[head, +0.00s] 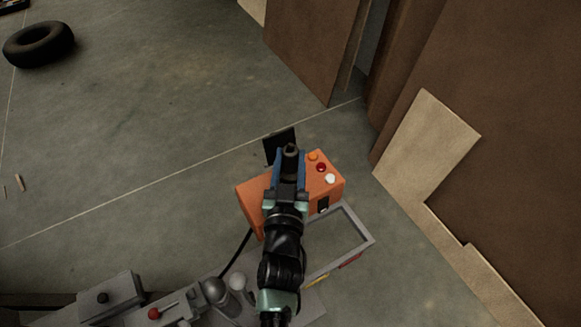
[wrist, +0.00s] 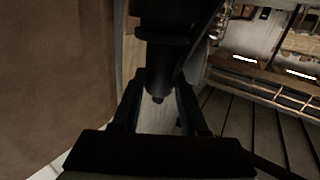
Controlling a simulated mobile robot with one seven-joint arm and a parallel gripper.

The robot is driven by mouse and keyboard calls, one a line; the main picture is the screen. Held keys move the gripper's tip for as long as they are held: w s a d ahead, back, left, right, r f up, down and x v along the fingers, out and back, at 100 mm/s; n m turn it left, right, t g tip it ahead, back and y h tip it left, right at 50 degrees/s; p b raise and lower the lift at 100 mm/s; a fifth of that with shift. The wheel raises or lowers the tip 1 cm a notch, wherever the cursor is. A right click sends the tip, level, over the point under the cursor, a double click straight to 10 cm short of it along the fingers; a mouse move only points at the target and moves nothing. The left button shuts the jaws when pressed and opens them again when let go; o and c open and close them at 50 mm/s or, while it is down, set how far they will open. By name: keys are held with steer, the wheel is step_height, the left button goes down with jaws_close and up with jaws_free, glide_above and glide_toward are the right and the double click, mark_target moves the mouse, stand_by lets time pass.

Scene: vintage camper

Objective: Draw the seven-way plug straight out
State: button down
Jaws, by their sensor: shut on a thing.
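The seven-way plug (wrist: 165,50) is a dark, stepped cylinder between my fingers in the wrist view, with a narrower tip toward the bottom. In the head view its round dark end (head: 291,150) shows at the far end of my gripper (head: 289,168). My gripper, also in the wrist view (wrist: 160,88), is shut on the plug. Below it in the head view is an orange box (head: 252,200) with a black flap (head: 279,145) standing at its far edge. My arm covers the box's middle. I cannot tell whether the plug is touching a socket.
The box has several coloured lights (head: 321,167) on its right. A grey frame (head: 358,238) and a black cable (head: 236,251) are near it. Brown panels (head: 500,140) and tan boards (head: 425,150) stand at right.

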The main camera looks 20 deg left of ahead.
steer(key=shift+r, duration=0.1)
step_height(320, 180, up, 17)
steer(key=p, duration=0.7)
steer(key=shift+r+p, duration=0.2)
steer(key=shift+p, duration=0.2)
steer(key=shift+f+b, duration=4.4)
steer(key=shift+f, duration=0.8)
steer(key=shift+r, duration=0.15)
steer(key=shift+r+p, duration=1.8)
steer(key=shift+r, duration=0.1)
steer(key=shift+f, duration=0.1)
